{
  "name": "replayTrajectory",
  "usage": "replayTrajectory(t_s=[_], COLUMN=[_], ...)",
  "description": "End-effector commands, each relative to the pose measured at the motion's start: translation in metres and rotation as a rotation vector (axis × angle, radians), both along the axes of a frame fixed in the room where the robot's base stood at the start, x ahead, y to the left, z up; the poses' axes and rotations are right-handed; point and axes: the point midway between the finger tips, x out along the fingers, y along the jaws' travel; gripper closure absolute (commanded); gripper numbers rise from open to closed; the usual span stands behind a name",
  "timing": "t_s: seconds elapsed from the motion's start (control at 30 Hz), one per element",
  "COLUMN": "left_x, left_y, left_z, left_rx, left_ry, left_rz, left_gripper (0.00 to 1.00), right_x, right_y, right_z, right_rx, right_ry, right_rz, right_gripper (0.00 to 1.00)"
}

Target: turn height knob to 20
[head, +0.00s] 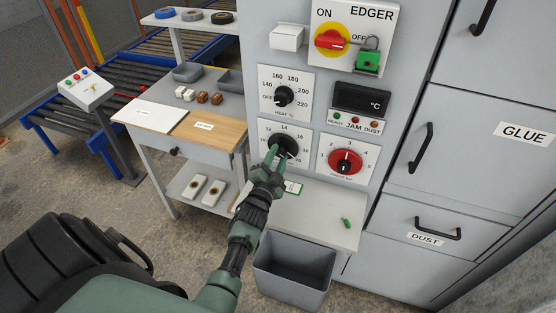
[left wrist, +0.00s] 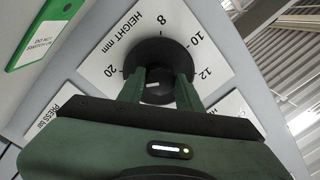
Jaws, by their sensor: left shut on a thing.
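The black height knob (head: 287,144) sits on a white dial plate (head: 304,135) on the grey machine front, below the heat knob. My left gripper (head: 276,157) reaches it from below, its green fingers shut on the knob. In the left wrist view the two fingers (left wrist: 160,88) stand on either side of the knob's grip, in front of its round black base (left wrist: 158,54). The plate there (left wrist: 112,45) reads HEIGHT mm, with 20 at left, 8 at top and 12 at right. The fingers partly cover the dial, and I cannot read the pointer's setting surely. My right gripper is not in view.
The heat knob (head: 284,97) is just above and the red pressure knob (head: 345,161) just right. A switch with a green padlock (head: 368,55) is higher up. A shelf (head: 318,213) with a small green item (head: 346,222) and a grey bin (head: 293,270) are below.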

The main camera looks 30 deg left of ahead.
Motion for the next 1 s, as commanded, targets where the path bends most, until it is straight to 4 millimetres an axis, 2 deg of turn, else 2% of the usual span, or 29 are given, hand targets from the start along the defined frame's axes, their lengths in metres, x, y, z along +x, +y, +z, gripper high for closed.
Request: replayTrajectory(t_s=[0.4,0.97,1.0], left_x=[-0.001,-0.0009,-0.0008], left_y=[0.0002,0.0002,0.0002], left_z=[-0.0028,-0.0022,-0.0021], left_rx=[0.179,0.205,0.205], left_ry=[0.048,0.054,0.054], left_rz=[0.0,-0.001,-0.001], left_gripper=[1.0,1.0,0.54], right_x=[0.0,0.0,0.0], right_y=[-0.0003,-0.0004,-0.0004], right_z=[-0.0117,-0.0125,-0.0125], right_rx=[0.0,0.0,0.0], right_ry=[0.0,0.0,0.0], right_rz=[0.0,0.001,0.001], right_gripper=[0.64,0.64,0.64])
